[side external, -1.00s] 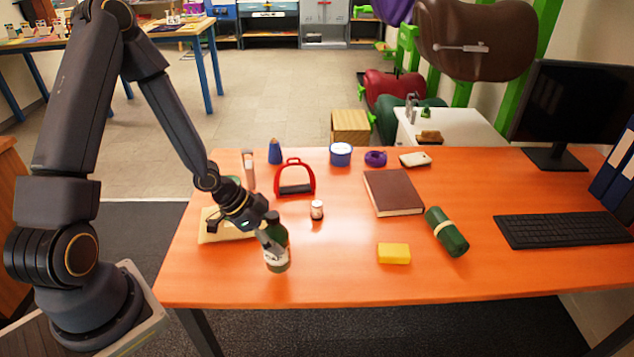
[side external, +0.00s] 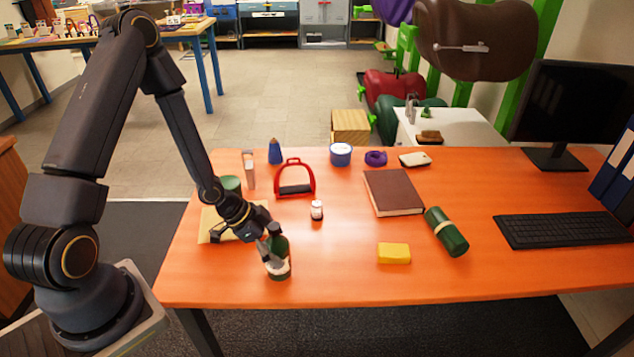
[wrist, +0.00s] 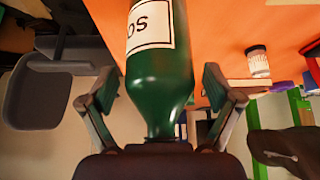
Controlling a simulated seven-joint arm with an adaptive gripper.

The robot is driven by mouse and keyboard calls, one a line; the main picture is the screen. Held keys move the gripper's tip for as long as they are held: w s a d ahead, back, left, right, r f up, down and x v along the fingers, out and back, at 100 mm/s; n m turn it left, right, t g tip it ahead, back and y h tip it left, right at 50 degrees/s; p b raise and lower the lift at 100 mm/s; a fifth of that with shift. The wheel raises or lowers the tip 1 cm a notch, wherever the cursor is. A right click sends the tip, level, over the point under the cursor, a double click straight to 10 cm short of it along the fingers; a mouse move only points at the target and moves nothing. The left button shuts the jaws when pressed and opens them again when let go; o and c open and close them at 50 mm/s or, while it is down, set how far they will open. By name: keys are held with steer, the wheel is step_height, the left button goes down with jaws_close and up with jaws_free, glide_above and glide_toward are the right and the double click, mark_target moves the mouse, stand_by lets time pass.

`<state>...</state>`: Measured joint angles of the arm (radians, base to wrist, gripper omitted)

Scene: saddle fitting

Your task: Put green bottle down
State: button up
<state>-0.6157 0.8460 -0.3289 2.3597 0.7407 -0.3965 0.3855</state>
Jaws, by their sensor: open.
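The green bottle (side external: 278,268) with a white label stands upright, or nearly so, near the front left of the orange table; its base appears to rest on the tabletop. In the wrist view the bottle (wrist: 160,75) fills the middle, with its neck towards my palm. My gripper (side external: 266,237) is at the bottle's upper part. In the wrist view the fingers of my gripper (wrist: 161,98) are spread on both sides of the bottle, with gaps visible beside the neck. The gripper partly hides the bottle's top in the side view.
A small white-labelled jar (side external: 316,210) and a red stirrup (side external: 296,178) stand behind the bottle. A yellow pad (side external: 210,226) and green can (side external: 230,184) are by my arm. A yellow block (side external: 393,253) lies to the right. The table between bottle and block is clear.

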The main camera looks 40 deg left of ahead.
steer(key=shift+r, duration=0.1)
steer(key=v, duration=0.7)
steer(key=s+a+r+n+y, duration=0.2)
steer(key=a+r+y, duration=0.15)
steer(key=r, duration=0.45)
steer(key=s+a+r+n+y, duration=0.1)
steer(key=a+r+n+y, duration=0.2)
steer(key=r, duration=0.5)
steer(key=s+d+r+n+h, duration=0.2)
steer(key=s+d+r+n, duration=0.1)
steer(key=s+d+r, duration=0.6)
steer(key=shift+d+r+t, duration=0.25)
steer(key=shift+d+t, duration=0.05)
steer(key=shift+d, duration=0.05)
